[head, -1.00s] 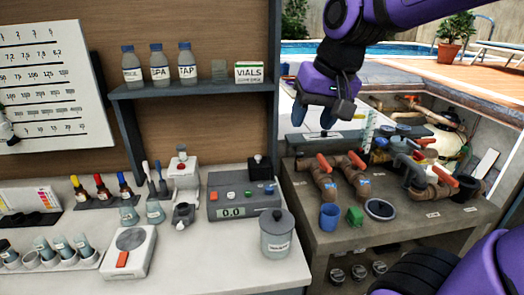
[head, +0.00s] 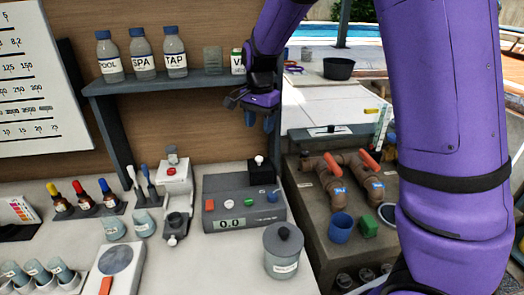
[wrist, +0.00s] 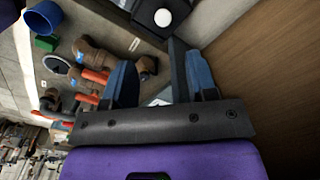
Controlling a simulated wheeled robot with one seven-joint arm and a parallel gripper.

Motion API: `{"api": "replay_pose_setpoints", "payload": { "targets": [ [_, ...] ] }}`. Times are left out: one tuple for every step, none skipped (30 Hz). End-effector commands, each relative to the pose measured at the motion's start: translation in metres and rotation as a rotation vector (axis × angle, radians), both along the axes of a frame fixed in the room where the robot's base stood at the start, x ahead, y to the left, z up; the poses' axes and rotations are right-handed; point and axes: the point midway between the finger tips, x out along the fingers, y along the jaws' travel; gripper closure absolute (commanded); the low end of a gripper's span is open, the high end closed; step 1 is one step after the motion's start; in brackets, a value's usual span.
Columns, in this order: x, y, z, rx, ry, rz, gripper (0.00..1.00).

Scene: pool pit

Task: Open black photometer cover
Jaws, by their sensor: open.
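The photometer (head: 240,212) is a grey box with a 0.0 display and coloured buttons, on the pale counter. Its black cover (head: 263,174) is a small block with a white knob at the photometer's back right, and looks closed. In the wrist view the black cover (wrist: 140,12) and its white knob show at the top edge, beyond the fingers. My gripper (head: 259,120) is open and empty, with blue fingers pointing down. It hangs above the cover, apart from it, close to the shelf's right end.
The shelf (head: 190,82) with bottles and a vials box is beside my gripper. A lidded grey jar (head: 284,252) stands in front of the photometer. A white-and-grey device (head: 177,183) is at its left. Brown pipes with red handles (head: 325,178) stand on the right.

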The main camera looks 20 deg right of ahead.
Motion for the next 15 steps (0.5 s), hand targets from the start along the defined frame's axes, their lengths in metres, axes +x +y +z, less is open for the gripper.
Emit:
{"api": "replay_pose_setpoints", "payload": {
  "targets": [
    [0.003,0.002,-0.004,-0.004,0.004,-0.008,0.48],
    [0.004,0.002,-0.005,-0.007,0.006,-0.012,0.48],
    [0.004,0.002,-0.007,-0.008,0.007,-0.015,0.48],
    [0.005,0.002,-0.008,-0.009,0.007,-0.017,0.48],
    [0.005,0.002,-0.010,-0.009,0.007,-0.019,0.48],
    [0.005,0.002,-0.013,-0.008,0.009,-0.019,0.48],
    [0.005,0.002,-0.016,-0.008,0.009,-0.019,0.48],
    [0.005,0.002,-0.019,-0.008,0.010,-0.020,0.48],
    [0.005,0.002,-0.025,-0.009,0.010,-0.020,0.48],
    [0.005,0.002,-0.030,-0.008,0.010,-0.020,0.48],
    [0.004,0.002,-0.034,-0.009,0.011,-0.020,0.48],
    [0.004,0.002,-0.042,-0.010,0.011,-0.019,0.48],
    [0.004,0.002,-0.047,-0.009,0.012,-0.019,0.48],
    [0.004,0.002,-0.053,-0.009,0.012,-0.019,0.48],
    [0.004,0.002,-0.060,-0.008,0.010,-0.020,0.48]
  ]
}}
